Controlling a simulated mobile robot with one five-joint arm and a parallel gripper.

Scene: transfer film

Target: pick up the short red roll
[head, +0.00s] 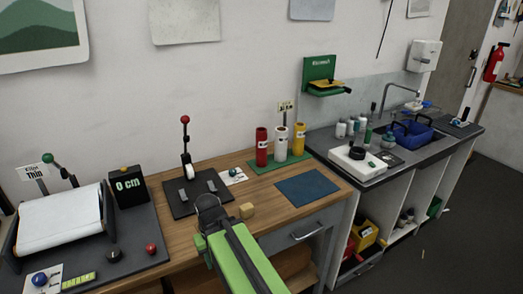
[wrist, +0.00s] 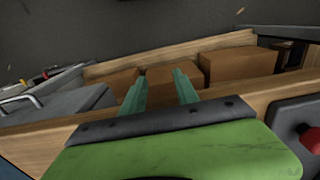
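A red roll (head: 262,147) stands upright on a green mat (head: 267,169) towards the back of the wooden table, with a white roll (head: 281,143) and a yellow roll (head: 299,140) to its right. The three look about equally tall. My gripper (head: 211,205) is over the table's front edge, to the left of the red roll and nearer to me. In the wrist view its two teal fingers (wrist: 160,88) stand apart with nothing held between them. No roll shows in the wrist view.
A black lever stand (head: 184,205) is behind my gripper. Brown boxes (wrist: 229,66) sit beyond the fingers in the wrist view. A sink counter (head: 440,135) is at the right.

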